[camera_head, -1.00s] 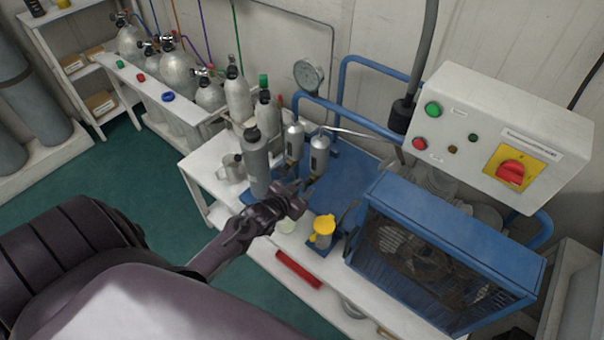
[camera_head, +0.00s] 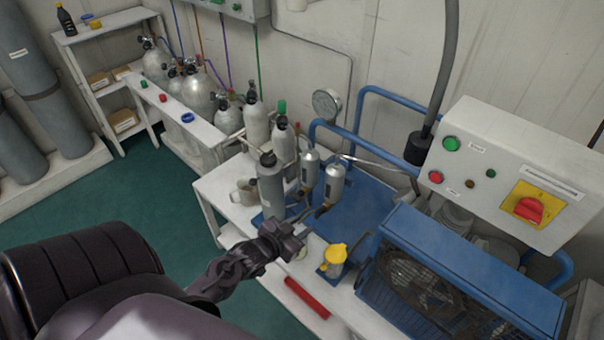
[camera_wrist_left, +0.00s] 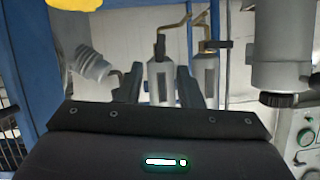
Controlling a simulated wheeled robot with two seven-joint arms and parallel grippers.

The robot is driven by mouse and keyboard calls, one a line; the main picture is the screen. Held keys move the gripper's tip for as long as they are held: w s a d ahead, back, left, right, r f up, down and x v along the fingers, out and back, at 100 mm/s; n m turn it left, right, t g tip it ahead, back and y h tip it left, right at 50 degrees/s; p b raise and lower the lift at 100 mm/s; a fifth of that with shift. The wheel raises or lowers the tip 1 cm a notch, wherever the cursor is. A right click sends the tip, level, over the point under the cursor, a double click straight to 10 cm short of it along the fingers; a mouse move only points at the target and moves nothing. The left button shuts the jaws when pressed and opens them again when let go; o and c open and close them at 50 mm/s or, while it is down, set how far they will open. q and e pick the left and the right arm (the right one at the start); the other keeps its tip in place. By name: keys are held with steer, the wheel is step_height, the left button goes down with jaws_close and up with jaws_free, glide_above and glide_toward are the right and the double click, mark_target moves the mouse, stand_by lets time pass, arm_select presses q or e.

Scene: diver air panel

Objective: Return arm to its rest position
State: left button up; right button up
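My left arm comes in from the lower left in the head view. Its gripper (camera_head: 296,240) is over the front part of the white bench, between the grey filter cylinder (camera_head: 271,188) and the yellow-topped cup (camera_head: 334,258). In the left wrist view the two dark fingers (camera_wrist_left: 158,84) stand apart with nothing between them. Two silver canisters (camera_wrist_left: 160,82) show beyond the fingers, and they also stand behind the gripper in the head view (camera_head: 333,184). My right gripper is in neither view.
The blue caged compressor (camera_head: 460,262) stands to the right, below the white control box (camera_head: 511,175). A red bar (camera_head: 307,297) lies at the bench's front. Several gas cylinders (camera_head: 197,90) stand at the back left. Green floor (camera_head: 120,215) is clear at left.

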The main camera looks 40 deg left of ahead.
arm_select(q)
steer(key=shift+f, duration=0.1)
stand_by(0.3)
steer(key=s+d+f+g, duration=0.25)
steer(key=s+f, duration=0.45)
steer(key=f, duration=0.5)
steer(key=s+d+f+g, duration=0.2)
steer(key=s+f+g, duration=0.35)
steer(key=f, duration=0.75)
steer(key=s+d+f+g, duration=0.2)
steer(key=s+f, duration=0.4)
steer(key=s, duration=0.5)
steer(key=s+d+f+g, duration=0.2)
steer(key=s+f, duration=0.3)
steer(key=s, duration=0.6)
steer(key=shift+s+d+f+g, duration=0.3)
steer(key=shift+s+d+f, duration=0.1)
steer(key=shift+d, duration=0.45)
steer(key=shift+w, duration=0.1)
